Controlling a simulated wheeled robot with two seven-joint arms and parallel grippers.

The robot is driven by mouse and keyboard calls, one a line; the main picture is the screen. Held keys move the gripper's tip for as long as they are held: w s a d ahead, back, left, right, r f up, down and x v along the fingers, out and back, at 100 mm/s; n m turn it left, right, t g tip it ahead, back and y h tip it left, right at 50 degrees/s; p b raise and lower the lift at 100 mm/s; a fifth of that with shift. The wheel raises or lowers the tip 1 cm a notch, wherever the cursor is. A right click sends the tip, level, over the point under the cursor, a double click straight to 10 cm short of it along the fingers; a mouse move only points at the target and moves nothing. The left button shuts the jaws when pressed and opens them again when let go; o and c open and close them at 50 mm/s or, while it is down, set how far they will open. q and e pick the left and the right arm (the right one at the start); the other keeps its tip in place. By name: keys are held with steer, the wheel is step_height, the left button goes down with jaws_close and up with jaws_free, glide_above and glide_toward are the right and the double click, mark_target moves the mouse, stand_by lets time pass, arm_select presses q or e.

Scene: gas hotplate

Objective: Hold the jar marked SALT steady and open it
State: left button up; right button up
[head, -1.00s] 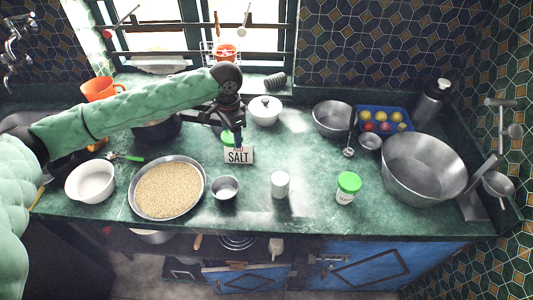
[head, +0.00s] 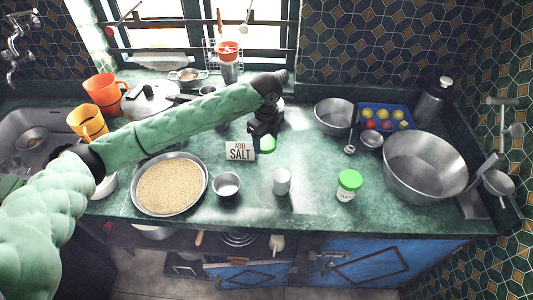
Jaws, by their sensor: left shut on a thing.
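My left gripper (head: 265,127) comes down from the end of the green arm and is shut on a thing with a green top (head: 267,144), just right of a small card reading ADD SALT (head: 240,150). The gripper hides much of this thing, and I cannot read any marking on it. Another white jar with a green lid (head: 348,185) stands upright and apart at the counter's front right. Its label is too small to read. My right gripper is not in view.
A large metal basin (head: 424,168) and a blue tray of fruit-like balls (head: 385,118) are at right. The counter around the green-lidded jar is clear.

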arm_select(q)
steer(key=p, duration=0.2)
glide_above(266, 165)
step_height(266, 165, down, 6)
steer(key=shift+w+r, duration=0.1)
steer(key=shift+r, duration=0.15)
steer(key=shift+f+p, duration=0.3)
steer(key=shift+f, duration=0.3)
steer(key=shift+f+p, duration=0.45)
steer(key=shift+f, duration=0.95)
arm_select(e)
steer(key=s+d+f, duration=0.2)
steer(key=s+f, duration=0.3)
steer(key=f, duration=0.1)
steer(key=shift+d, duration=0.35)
arm_select(q)
steer(key=shift+f, duration=0.35)
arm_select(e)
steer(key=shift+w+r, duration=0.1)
